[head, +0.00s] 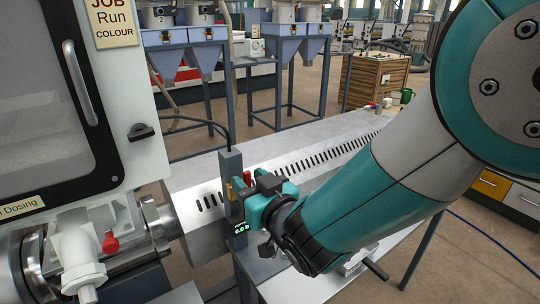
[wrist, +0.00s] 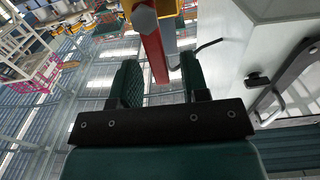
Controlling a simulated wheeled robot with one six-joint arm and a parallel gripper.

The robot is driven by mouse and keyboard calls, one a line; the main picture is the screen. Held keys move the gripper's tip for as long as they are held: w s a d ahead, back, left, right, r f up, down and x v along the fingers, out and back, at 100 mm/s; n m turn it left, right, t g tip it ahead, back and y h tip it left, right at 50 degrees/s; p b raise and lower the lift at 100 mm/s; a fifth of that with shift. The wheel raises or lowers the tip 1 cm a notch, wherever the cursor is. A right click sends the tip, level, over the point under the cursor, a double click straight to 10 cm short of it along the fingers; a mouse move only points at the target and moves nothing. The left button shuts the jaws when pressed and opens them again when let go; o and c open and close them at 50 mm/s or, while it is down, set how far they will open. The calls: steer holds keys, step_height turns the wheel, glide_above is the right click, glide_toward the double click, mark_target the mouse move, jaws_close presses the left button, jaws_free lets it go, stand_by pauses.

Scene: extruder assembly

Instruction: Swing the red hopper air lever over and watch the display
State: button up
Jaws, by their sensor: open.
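The red lever (head: 247,178) is at the upper part of a grey post beside the perforated metal housing. In the wrist view the red lever (wrist: 154,56) is a long bar with a grey hexagonal piece near its top. My gripper (head: 262,193) is at the post, right by the lever. In the wrist view my gripper (wrist: 160,66) is open, with the lever between its two teal fingers; I cannot tell whether either touches it. The small display (head: 240,228) on the post shows green digits, seemingly 0.0. My gripper partly hides the lever in the head view.
A white machine cabinet (head: 140,85) with a handled door stands at the left. Below it, a white valve (head: 80,250) carries a red knob (head: 110,242). The slotted metal housing (head: 300,150) runs behind my arm. A wooden crate (head: 375,80) and blue hoppers (head: 295,48) stand farther back.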

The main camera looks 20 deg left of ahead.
steer(key=shift+w+a, duration=0.45)
steer(key=shift+a, duration=0.1)
jaws_close()
